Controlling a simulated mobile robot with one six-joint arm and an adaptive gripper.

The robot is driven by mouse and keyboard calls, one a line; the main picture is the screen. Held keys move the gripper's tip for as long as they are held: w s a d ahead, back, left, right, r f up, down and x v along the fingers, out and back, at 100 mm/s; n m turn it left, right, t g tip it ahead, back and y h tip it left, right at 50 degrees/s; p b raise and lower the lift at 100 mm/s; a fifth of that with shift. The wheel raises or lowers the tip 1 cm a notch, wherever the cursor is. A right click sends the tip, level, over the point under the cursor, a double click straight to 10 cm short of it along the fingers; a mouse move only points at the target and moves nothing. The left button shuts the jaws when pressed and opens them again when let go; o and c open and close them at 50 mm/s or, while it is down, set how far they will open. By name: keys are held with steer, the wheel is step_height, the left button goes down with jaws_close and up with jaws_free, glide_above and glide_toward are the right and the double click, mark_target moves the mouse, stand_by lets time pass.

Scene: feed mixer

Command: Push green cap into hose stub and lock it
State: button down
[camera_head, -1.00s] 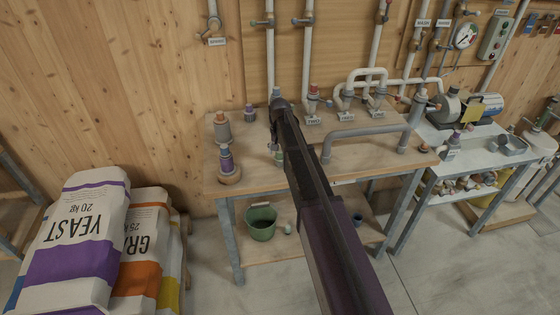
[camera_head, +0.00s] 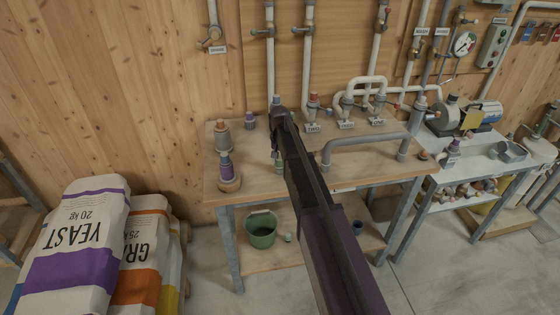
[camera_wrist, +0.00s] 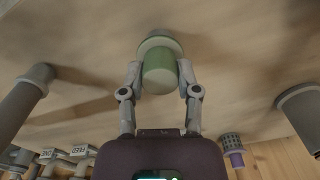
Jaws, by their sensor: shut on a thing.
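A green cylinder, apparently the green cap (camera_wrist: 159,72), stands between my two fingertips in the wrist view. My gripper (camera_wrist: 160,75) is shut on its sides. A wider grey-green round collar (camera_wrist: 160,42) sits directly beyond it at the bench top; I cannot tell whether this is the hose stub or how deep the cap sits in it. In the head view a small green part (camera_head: 278,161) shows beside my arm above the bench, and my arm hides much of the gripper. Whether the cap is locked cannot be seen.
Labelled pipe stubs (camera_head: 313,112) stand along the back.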

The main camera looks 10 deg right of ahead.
mark_target(280, 159)
steer(key=shift+r+p, duration=1.45)
steer(key=shift+r, duration=0.15)
steer(key=shift+s+r+p, duration=0.2)
steer(key=shift+r+p, duration=0.1)
steer(key=s+r+p, duration=0.1)
steer(key=s, duration=1.4)
steer(key=shift+s, duration=0.3)
steer(key=c, duration=1)
jaws_free()
jaws_close()
steer(key=shift+s, duration=0.15)
